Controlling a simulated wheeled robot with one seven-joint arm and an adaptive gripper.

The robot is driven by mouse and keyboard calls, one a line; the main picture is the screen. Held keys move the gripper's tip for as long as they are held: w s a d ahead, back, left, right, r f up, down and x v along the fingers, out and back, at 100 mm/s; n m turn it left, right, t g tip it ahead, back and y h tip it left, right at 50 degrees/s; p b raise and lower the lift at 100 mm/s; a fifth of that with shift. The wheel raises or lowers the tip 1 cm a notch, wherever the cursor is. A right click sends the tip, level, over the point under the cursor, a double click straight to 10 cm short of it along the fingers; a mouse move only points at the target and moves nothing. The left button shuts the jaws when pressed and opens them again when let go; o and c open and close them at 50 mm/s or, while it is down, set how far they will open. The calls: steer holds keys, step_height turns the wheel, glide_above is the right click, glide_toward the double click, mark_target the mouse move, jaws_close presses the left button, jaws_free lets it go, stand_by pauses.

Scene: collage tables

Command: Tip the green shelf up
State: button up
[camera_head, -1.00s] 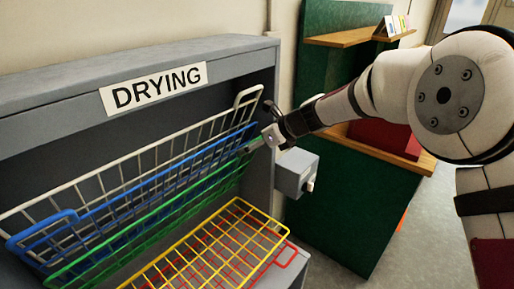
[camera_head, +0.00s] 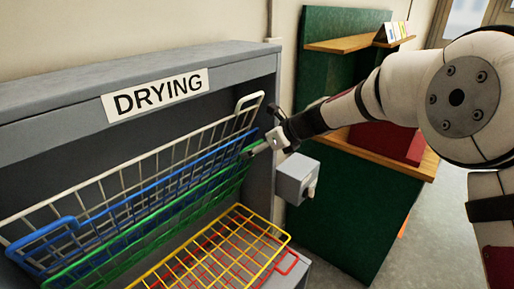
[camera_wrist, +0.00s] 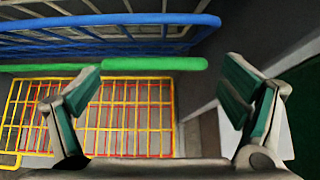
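The green shelf (camera_head: 150,227) is a wire rack tilted up in the grey drying rack, just below the tilted blue shelf (camera_head: 150,190). My gripper (camera_head: 262,147) is at the green shelf's right end in the head view. In the wrist view, my gripper (camera_wrist: 160,100) is open, with its fingers wide apart. The green shelf's bar (camera_wrist: 150,63) runs across the view ahead of the gap between them. The fingers are not closed on it. Whether a fingertip touches the shelf, I cannot tell.
A white shelf (camera_head: 120,180) is tilted up behind the blue one. The yellow shelf (camera_head: 235,245) lies low, with a red shelf (camera_head: 288,262) under it. A grey box (camera_head: 297,178) juts out at the right of the rack. A green cabinet (camera_head: 345,215) stands farther right.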

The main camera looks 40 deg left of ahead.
steer(key=v, duration=1.1)
steer(key=shift+r, duration=0.15)
steer(key=s+d+r+n+t+h, duration=0.1)
steer(key=s+d+r+n, duration=0.2)
steer(key=d, duration=0.6)
steer(key=s+d+r+n+t+h, duration=0.15)
steer(key=d+n, duration=0.25)
steer(key=d, duration=0.5)
steer(key=s+d+r+n+h, duration=0.2)
steer(key=s+d+r+n, duration=0.15)
steer(key=d, duration=0.55)
steer(key=s+d+f+n+t+h, duration=0.1)
steer(key=s+d+n, duration=0.3)
steer(key=s+d, duration=0.5)
steer(key=s+d+f+n+t+h, duration=0.1)
steer(key=s+d+n+h, duration=0.3)
steer(key=s+d, duration=0.5)
steer(key=d+f, duration=0.1)
steer(key=d, duration=0.3)
steer(key=shift+d+f+h, duration=0.2)
steer(key=shift+f+h, duration=0.15)
steer(key=shift+n, duration=0.25)
steer(key=shift+c, duration=0.6)
